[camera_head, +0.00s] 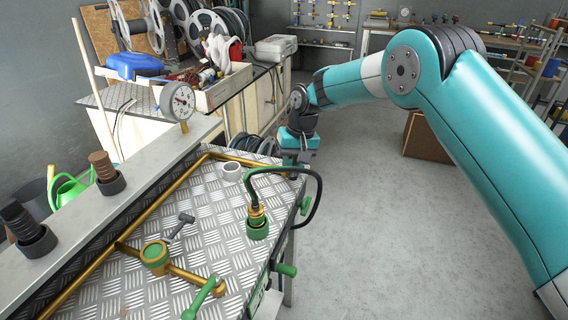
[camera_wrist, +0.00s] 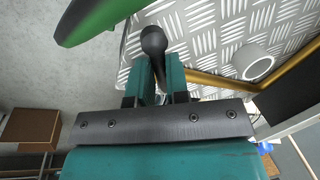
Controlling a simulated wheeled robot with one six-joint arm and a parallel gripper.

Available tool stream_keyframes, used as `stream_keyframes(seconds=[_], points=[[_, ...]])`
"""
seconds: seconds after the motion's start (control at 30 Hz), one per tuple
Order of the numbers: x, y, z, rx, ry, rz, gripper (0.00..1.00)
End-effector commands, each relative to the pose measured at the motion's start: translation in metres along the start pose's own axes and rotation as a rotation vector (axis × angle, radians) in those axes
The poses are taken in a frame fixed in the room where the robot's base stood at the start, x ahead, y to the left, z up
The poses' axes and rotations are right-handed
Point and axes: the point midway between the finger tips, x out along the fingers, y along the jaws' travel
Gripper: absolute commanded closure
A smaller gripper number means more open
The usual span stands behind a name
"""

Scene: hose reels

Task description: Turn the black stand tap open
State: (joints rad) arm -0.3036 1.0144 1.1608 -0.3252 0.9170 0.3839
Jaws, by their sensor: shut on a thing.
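My gripper (camera_head: 297,160) is at the far right corner of the ribbed metal bench top. In the wrist view, its two teal fingers (camera_wrist: 160,80) are shut on a dark, round-ended handle (camera_wrist: 153,40), which appears to be the black stand tap's. The handle runs away from the fingers, above the bench plate. In the head view my gripper hides most of this tap, so how far it is turned cannot be told.
A black hose (camera_head: 319,190) loops close to my gripper from a green and yellow connector (camera_head: 257,220). A white ring (camera_head: 231,172) and brass pipes (camera_head: 183,183) lie on the bench. A green part (camera_wrist: 95,20) is near the fingers. A cardboard box (camera_head: 419,137) stands on open floor.

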Motion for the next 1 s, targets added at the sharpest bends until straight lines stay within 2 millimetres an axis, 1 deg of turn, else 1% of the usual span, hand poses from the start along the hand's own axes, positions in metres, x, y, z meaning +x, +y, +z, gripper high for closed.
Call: stream_keyframes(seconds=[0.37,0.7,1.0], points=[[-0.003,0.016,-0.005,-0.349,-0.069,0.0,1.0],[-0.007,0.028,-0.013,-0.656,-0.129,0.001,1.0],[-0.008,0.034,-0.021,-0.855,-0.169,0.001,1.0]])
